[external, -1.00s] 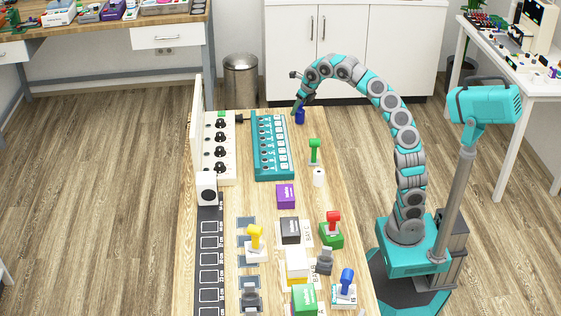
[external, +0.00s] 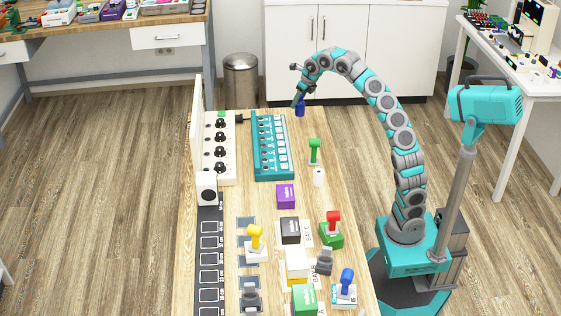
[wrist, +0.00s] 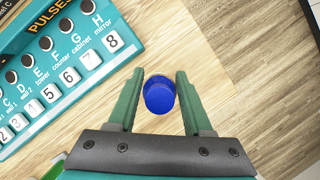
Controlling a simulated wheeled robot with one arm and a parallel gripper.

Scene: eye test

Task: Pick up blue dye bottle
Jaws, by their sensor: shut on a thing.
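The blue dye bottle (external: 300,108) is at the far end of the workbench, just right of the teal panel, in the external view. My gripper (external: 299,98) is at its top, shut on it, and holds it a little above the bench. In the wrist view the round blue bottle (wrist: 159,95) sits between the two green fingers of my gripper (wrist: 159,78). The bottle's lower part is hidden in the wrist view.
The teal panel (external: 264,173) with numbered buttons lies close to the left of the bottle. A green-handled item (external: 314,151) and a white cylinder (external: 319,177) stand nearer. Blocks and stamps crowd the near bench. The bench's far edge is close behind the bottle.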

